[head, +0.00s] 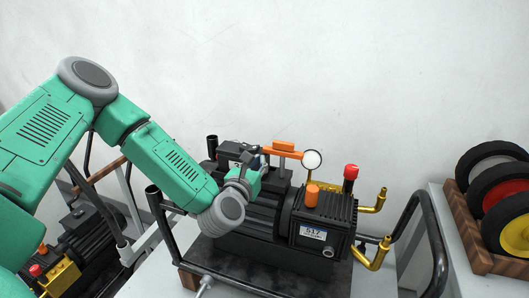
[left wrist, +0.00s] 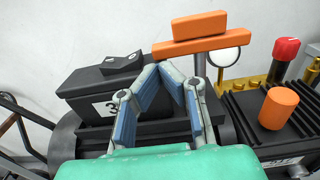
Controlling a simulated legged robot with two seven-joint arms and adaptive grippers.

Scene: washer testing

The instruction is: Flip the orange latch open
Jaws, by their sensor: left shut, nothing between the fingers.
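The orange latch (head: 283,148) is a flat bar with a raised block on it, on a thin grey post above the black pump (head: 270,215). In the left wrist view the latch (left wrist: 190,46) lies across the top, just beyond the fingers and to their right. My left gripper (head: 264,160) is close to the left end of the latch, slightly below it. In the left wrist view the left gripper (left wrist: 160,70) has its blue-padded fingers angled together at the tips, with nothing between them. I cannot tell whether it touches the latch. My right gripper is not in view.
An orange cylinder (head: 312,196), a round white gauge (head: 312,159), a red knob (head: 351,171) and brass pipes (head: 374,254) stand to the right of the latch. A black switch box (left wrist: 100,88) is at its left. Black cart rails flank the pump. A wheel rack (head: 480,250) stands right.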

